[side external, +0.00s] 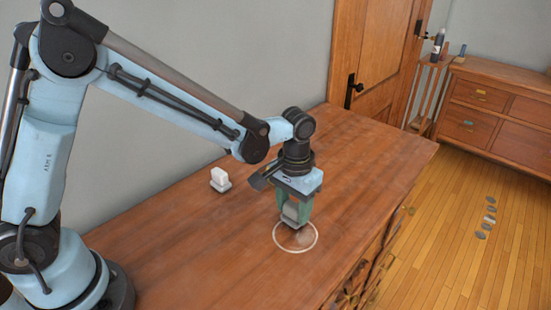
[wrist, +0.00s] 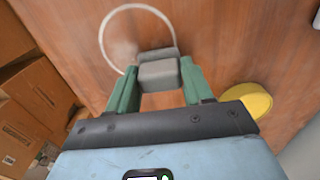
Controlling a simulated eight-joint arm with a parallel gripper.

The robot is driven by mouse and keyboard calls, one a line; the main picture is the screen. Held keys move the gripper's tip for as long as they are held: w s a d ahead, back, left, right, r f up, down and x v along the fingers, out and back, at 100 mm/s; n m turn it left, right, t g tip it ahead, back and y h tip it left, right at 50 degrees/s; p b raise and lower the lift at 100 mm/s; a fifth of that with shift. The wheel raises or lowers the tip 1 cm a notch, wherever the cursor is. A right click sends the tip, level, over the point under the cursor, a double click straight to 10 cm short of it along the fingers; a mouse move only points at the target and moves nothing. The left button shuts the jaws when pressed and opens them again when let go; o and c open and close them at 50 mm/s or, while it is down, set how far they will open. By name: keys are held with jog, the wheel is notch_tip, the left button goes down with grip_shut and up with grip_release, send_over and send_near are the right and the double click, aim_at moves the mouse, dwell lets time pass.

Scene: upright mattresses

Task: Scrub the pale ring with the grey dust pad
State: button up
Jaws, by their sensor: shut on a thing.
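My gripper (side external: 296,215) points down over the wooden top with its green fingers closed on the grey dust pad (side external: 292,211). In the wrist view the pad (wrist: 160,72) sits between the fingertips (wrist: 157,76), with a lighter front block and a darker part beyond it. The pale ring (side external: 317,240) is a thin circle on the wood below the gripper. In the wrist view the ring (wrist: 102,37) lies mostly beyond and left of the pad, which covers part of its near edge. A faint pale haze shows inside it. I cannot tell whether the pad touches the wood.
A white block on a grey base (side external: 220,179) stands behind and left of the ring, apart from it. A yellow round thing (wrist: 250,99) shows right of the fingers in the wrist view. The wooden top (side external: 205,255) is clear around the ring; its edge lies to the right.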

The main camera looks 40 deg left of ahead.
jog(key=shift+f, duration=0.35)
dwell(0.3)
jog(key=shift+d, duration=0.1)
jog(key=shift+d, duration=2.35)
jog(key=shift+a, duration=2.55)
jog(key=shift+d, duration=2.5)
jog(key=shift+a, duration=0.1)
